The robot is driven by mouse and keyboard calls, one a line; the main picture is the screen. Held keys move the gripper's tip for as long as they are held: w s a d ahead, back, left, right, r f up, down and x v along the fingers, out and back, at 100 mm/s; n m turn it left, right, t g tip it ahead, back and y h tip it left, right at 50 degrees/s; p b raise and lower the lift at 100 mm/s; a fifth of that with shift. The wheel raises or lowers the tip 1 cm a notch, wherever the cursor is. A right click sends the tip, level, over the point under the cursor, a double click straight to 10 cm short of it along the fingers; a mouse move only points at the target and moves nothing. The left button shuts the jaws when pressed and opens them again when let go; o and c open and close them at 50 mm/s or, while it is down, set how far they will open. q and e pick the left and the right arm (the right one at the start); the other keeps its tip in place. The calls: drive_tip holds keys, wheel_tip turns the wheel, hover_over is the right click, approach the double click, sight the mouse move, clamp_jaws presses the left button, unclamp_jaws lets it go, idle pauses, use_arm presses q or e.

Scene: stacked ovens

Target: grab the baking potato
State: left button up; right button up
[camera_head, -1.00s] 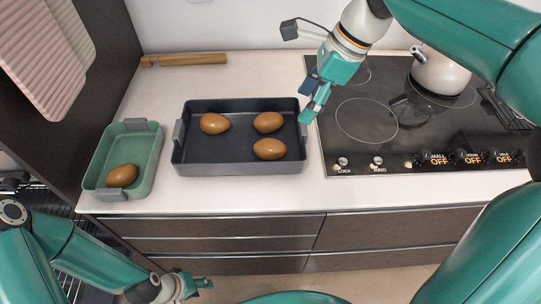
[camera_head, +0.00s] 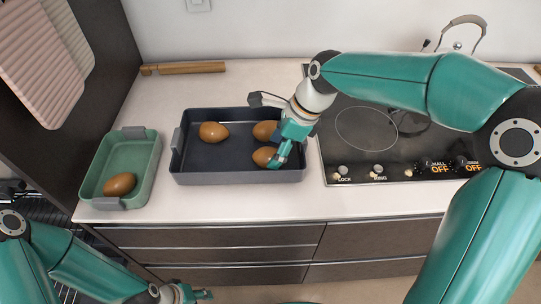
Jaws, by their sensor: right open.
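Three brown potatoes lie in the dark baking tray (camera_head: 210,178) on the counter: one at the left (camera_head: 213,132), one at the back right (camera_head: 264,130) and one at the front right (camera_head: 263,156). Another potato (camera_head: 119,184) lies in the green tray (camera_head: 143,171) at the left. My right gripper (camera_head: 277,163) is open over the right part of the dark tray, its fingers pointing down beside the front right potato. It partly hides both right potatoes, and I cannot tell whether it touches one. My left gripper (camera_head: 202,294) is low at the bottom edge, in front of the drawers; its jaws are too small to judge.
A black cooktop (camera_head: 366,127) with knobs is right of the dark tray, and a kettle (camera_head: 465,30) is mostly hidden behind my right arm.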

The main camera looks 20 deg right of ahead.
sight(273, 153)
drive_tip(key=shift+x, duration=1.5)
drive_tip(key=c, duration=1)
drive_tip(key=shift+r, duration=0.1)
drive_tip(key=shift+c, duration=0.2)
